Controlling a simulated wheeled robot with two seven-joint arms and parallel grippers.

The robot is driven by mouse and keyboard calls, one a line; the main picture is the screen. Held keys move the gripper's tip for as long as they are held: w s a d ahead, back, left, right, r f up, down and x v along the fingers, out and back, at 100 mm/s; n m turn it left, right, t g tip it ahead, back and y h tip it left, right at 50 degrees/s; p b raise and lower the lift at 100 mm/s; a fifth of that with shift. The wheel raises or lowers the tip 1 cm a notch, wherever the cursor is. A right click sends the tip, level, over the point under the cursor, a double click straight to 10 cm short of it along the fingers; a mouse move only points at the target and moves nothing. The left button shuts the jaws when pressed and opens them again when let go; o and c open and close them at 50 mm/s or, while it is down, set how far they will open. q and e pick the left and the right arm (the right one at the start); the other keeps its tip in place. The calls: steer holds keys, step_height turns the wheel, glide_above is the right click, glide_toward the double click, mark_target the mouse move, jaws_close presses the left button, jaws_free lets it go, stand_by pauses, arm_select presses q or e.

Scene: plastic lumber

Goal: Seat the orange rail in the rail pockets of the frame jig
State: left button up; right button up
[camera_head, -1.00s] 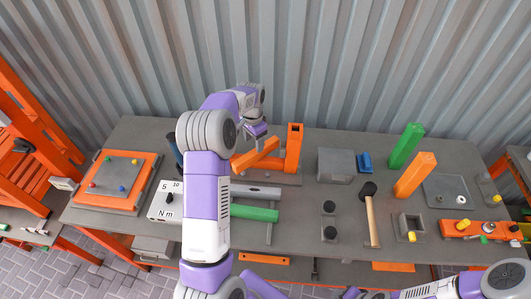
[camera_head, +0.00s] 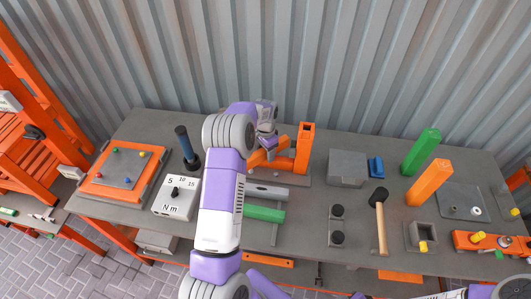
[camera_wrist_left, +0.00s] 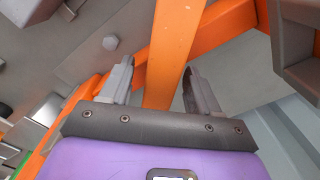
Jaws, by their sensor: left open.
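A tilted orange bar (camera_head: 261,157) lies beside an upright orange post (camera_head: 304,148) on a grey base (camera_head: 293,180); it may be the orange rail, but I cannot tell for sure. My left gripper (camera_head: 268,146) is just over the orange pieces, which it partly hides. In the left wrist view my left gripper (camera_wrist_left: 157,68) is open, with an orange bar (camera_wrist_left: 172,45) showing between its fingers. Front of the base, a grey bar (camera_head: 269,192) and a green bar (camera_head: 264,214) lie parallel. The frame jig's pockets cannot be made out. My right gripper is out of view.
Corrugated metal wall (camera_head: 400,60) is behind the table.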

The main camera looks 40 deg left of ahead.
arm_select(q)
jaws_close()
stand_by(0.3)
step_height(320, 180, up, 10)
steer(key=shift+w+r+p, duration=0.1)
steer(key=shift+p, duration=0.25)
step_height(320, 180, up, 11)
steer(key=m+p, duration=0.9)
step_height(320, 180, down, 5)
steer(key=b, duration=0.3)
steer(key=shift+r, duration=0.2)
